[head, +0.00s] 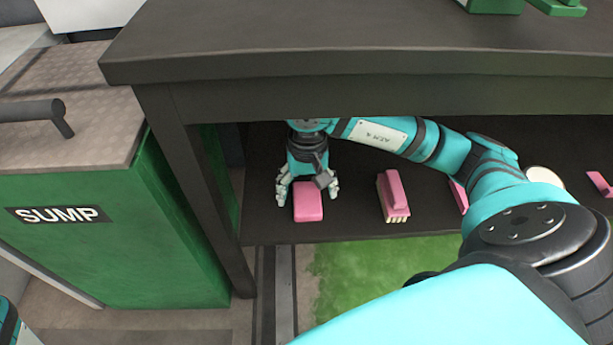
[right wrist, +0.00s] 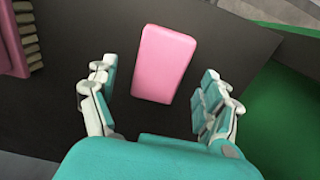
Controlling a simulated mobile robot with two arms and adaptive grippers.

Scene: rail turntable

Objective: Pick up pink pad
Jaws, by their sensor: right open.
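The pink pad (head: 308,203) is a plain rounded block lying on the lower shelf (head: 350,225) of the dark table, near its left end. My right gripper (head: 307,196) reaches in under the tabletop and is open, with one finger set on each side of the pad. In the right wrist view the pad (right wrist: 163,63) lies between and ahead of the open fingers (right wrist: 158,95), with a gap on both sides. My left gripper is not in view.
A pink brush with pale bristles (head: 393,197) stands right of the pad. More pink items and a pale round thing (head: 546,177) lie farther right. The tabletop (head: 350,40) overhangs the shelf. A table leg (head: 200,190) and a green SUMP cabinet (head: 110,250) stand left.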

